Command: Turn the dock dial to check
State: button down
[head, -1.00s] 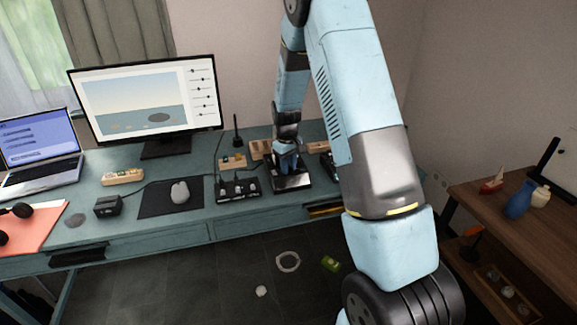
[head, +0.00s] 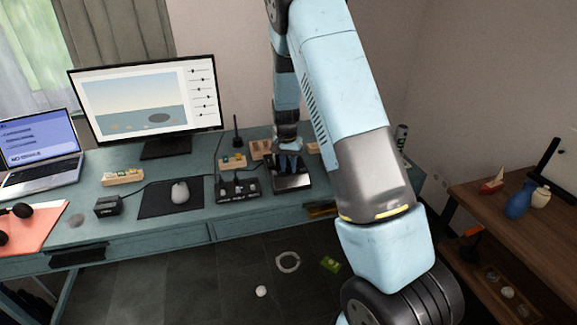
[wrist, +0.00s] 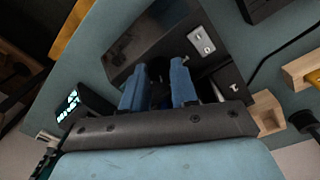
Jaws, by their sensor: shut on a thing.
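The dock (head: 291,182) is a dark box with a sloped top, on the desk right of the power strip-like black box. In the wrist view the dock (wrist: 150,40) lies under my gripper, with a small metal plate (wrist: 201,40) on it. My gripper (wrist: 160,84) has two blue fingers pointing at the dock. It is shut on a dark thing between the fingers, which appears to be the dial. The fingers hide most of it, so its pointer and any marks cannot be read. In the head view my gripper (head: 289,163) is at the dock's top.
A black box with knobs (head: 238,188) stands just left of the dock. A mouse (head: 180,192) on a dark mat, a monitor (head: 148,100) and a laptop (head: 40,150) are farther left. Wooden blocks (head: 260,149) stand behind. A small lit display (wrist: 68,105) is beside my gripper.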

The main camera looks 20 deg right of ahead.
jog(key=m, duration=0.6)
jog(key=shift+w, duration=0.1)
jog(key=shift+r+m, duration=0.1)
jog(key=shift+m, duration=0.3)
jog(key=c, duration=1.2)
grip_release()
jog(key=shift+o, duration=0.2)
notch_tip(320, 180, up, 14)
jog(key=shift+w+f, duration=0.25)
jog(key=shift+w, duration=0.05)
jog(key=shift+a+r, duration=0.1)
